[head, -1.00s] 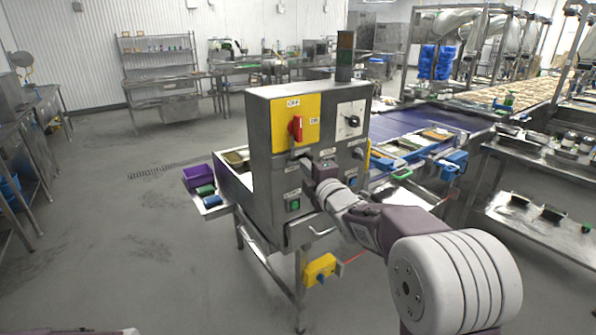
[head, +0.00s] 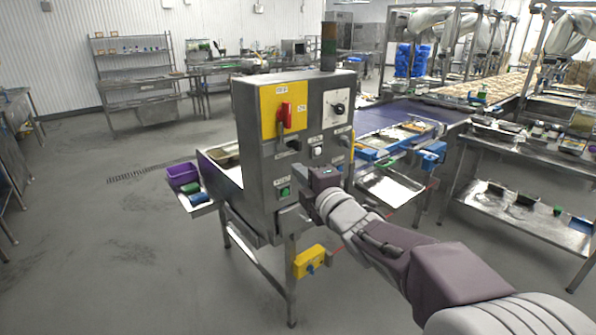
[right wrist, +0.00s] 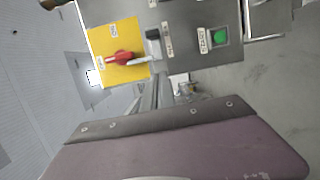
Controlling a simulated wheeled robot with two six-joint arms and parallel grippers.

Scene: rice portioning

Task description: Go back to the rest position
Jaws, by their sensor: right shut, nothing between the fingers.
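My right gripper (head: 311,173) is in front of the control panel of a steel machine (head: 257,185), below the red switch and to the right of the green button (head: 285,191). In the right wrist view its fingers (right wrist: 166,92) are together with nothing between them. They appear clear of the panel, though the exact gap is hard to tell. My left gripper is out of view.
A side shelf (head: 203,210) holds a purple bin (head: 182,175). A yellow box (head: 310,262) hangs low on the machine's frame. A blue conveyor (head: 395,117) and a steel table (head: 520,205) stand to the right. The floor at left is open.

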